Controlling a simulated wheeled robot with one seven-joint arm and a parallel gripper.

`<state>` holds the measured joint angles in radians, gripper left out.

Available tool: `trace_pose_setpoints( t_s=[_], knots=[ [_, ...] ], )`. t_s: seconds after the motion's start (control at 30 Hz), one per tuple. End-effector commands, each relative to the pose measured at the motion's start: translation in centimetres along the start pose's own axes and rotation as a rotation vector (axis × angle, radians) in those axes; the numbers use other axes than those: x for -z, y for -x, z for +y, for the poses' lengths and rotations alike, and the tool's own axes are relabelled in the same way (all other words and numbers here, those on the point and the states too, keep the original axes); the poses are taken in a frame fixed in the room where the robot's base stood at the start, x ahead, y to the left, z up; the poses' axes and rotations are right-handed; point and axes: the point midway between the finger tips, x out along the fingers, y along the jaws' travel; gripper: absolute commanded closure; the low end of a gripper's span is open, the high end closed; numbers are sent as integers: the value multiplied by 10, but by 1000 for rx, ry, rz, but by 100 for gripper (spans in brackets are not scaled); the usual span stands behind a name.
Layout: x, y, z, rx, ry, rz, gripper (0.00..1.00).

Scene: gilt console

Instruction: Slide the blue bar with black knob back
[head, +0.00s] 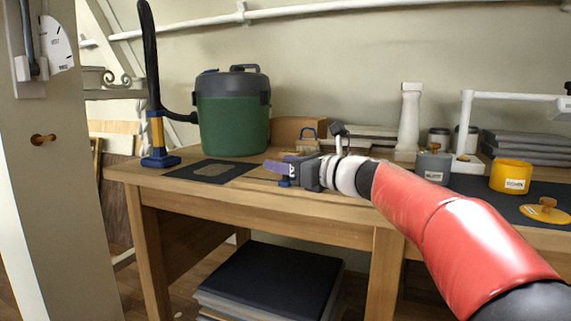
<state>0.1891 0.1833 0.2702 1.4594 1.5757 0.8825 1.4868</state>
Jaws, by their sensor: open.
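My gripper (275,166) reaches in from the right, low over the wooden table's front part, with its fingers pointing left. It is open. A small blue piece (285,183) shows just under the fingers, close to the tabletop. It may be part of the blue bar, but the gripper covers most of that spot. I cannot make out the black knob, or whether the fingers touch anything.
A green bin with a dark lid (232,112) stands behind the gripper on the left. A blue-footed stand with a black hose (160,160) is at the table's left end. Grey (433,167) and yellow (510,177) canisters stand at right. A dark mat (190,176) lies at front left.

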Motion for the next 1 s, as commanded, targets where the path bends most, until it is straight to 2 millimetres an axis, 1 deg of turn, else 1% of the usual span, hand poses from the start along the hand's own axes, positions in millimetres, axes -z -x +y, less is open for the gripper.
trace_pose_setpoints(
  t_s=[0.1, 0.47, 0.5, 0.63, 0.73, 0.77, 0.87, 1.0],
  knots=[
    [0, 0, 0, 0, 0, 0, 51],
    [0, 0, 0, 0, 1, 0, 99],
    [0, 0, 0, 0, 1, 0, 100],
    [0, 0, 0, 0, 0, 0, 100],
    [-2, -9, 3, -3, -1, 0, 100],
    [-3, -14, 5, -5, -1, -1, 100],
    [-4, -38, 11, -6, -3, -1, 100],
    [-4, -74, 21, -6, -2, 0, 100]
  ],
)
